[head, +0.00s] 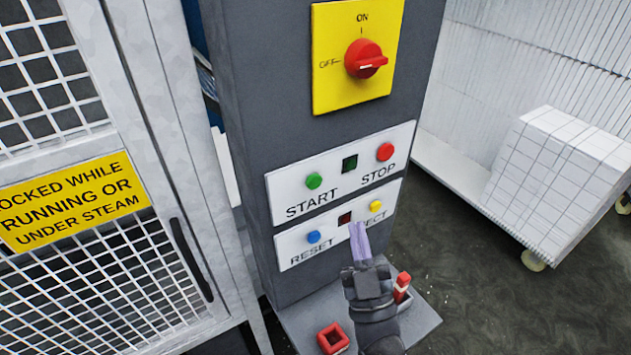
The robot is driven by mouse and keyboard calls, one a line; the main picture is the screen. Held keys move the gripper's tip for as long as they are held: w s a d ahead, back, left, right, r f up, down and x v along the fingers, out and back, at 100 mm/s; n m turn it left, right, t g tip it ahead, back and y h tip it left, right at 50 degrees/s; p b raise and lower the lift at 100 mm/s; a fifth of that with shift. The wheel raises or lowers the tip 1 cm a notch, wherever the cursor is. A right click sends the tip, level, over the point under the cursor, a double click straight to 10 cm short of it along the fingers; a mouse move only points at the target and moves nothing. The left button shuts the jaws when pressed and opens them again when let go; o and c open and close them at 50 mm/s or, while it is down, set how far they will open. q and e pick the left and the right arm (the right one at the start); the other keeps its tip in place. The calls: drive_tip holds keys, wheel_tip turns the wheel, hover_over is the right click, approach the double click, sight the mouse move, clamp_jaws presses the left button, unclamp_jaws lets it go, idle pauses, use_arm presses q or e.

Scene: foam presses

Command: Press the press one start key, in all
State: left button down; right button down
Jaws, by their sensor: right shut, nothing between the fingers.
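A grey control post carries a white upper plate (335,187) with a green START key (314,181), a dark green square lamp (350,163) and a red STOP key (385,152). Below is a second white plate (290,247) with a blue RESET key (313,237), a dark red square lamp (344,218) and a yellow key (376,206). My right gripper (359,240) is shut and empty, in front of the lower plate, hiding part of the yellow key's label. It is below and right of the START key. My left gripper is not in view.
A red rotary switch (365,59) on a yellow plate (330,90) sits above, its handle sideways. A mesh gate (165,140) with a yellow warning sign (70,200) stands left. A red square holder (332,338) and red-white piece (402,287) are below. A white cart (450,170) stands right.

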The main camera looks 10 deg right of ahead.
sight(314, 182)
drive_tip(key=shift+s+d+r+t, duration=0.1)
drive_tip(key=shift+s+r+t, duration=0.1)
drive_tip(key=shift+s+t, duration=0.1)
drive_tip(key=shift+w, duration=0.1)
drive_tip(key=w+a+b, duration=0.3)
drive_tip(key=w+b, duration=0.2)
drive_tip(key=w, duration=0.3)
drive_tip(key=shift+w, duration=0.1)
drive_tip(key=shift+w, duration=0.1)
idle(1.8)
drive_tip(key=shift+w+a, duration=0.15)
drive_tip(key=shift+w, duration=0.15)
